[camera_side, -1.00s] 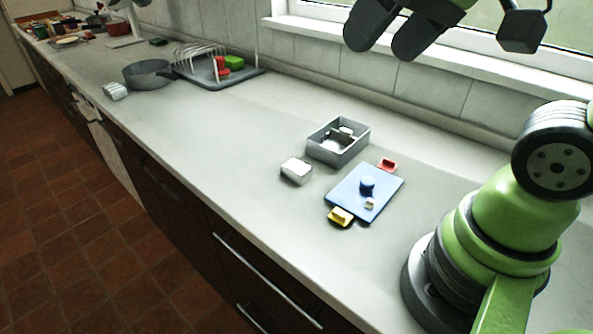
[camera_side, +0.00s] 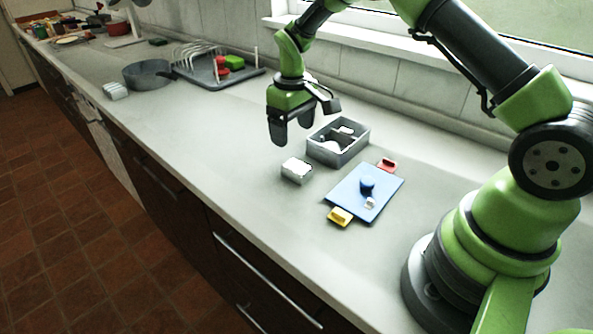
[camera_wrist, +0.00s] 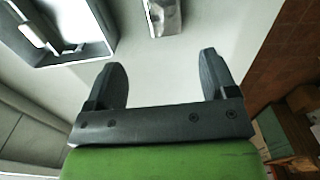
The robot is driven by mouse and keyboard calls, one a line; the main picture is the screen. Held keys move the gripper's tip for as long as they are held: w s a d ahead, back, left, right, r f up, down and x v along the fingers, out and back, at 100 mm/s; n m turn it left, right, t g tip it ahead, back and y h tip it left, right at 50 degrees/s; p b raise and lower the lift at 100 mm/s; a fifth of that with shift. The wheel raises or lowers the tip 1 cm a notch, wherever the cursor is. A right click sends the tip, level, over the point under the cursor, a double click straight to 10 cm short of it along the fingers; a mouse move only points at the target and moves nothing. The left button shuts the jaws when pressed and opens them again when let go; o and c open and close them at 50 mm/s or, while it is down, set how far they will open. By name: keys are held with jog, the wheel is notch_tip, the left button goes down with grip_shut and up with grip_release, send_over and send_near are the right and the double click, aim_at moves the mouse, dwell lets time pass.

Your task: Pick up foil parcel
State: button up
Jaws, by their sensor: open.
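The foil parcel (camera_side: 297,170) is a small silvery-white block on the worktop, left of the grey box and the blue board. In the wrist view the crinkled, shiny parcel (camera_wrist: 164,17) is at the top edge and partly cut off. My gripper (camera_side: 291,133) is open and empty above the worktop, over and slightly behind the parcel. In the wrist view my gripper's two dark fingers (camera_wrist: 162,68) stand apart, with the parcel beyond the fingertips and bare worktop between them.
A grey box (camera_side: 338,150) with items inside stands close to the parcel's right. A blue board (camera_side: 350,193) with a blue knob and red and yellow pieces lies nearer. A grey pan (camera_side: 147,74) and dish rack (camera_side: 215,75) stand further left. Worktop left of the parcel is clear.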

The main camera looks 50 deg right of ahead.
aim_at(292, 163)
notch_tip(292, 163, down, 4)
jog(key=shift+f, duration=0.15)
jog(key=f, duration=0.5)
jog(key=shift+a+f, duration=0.1)
jog(key=shift+a, duration=0.3)
jog(key=shift+c, duration=0.4)
jog(key=c, duration=0.9)
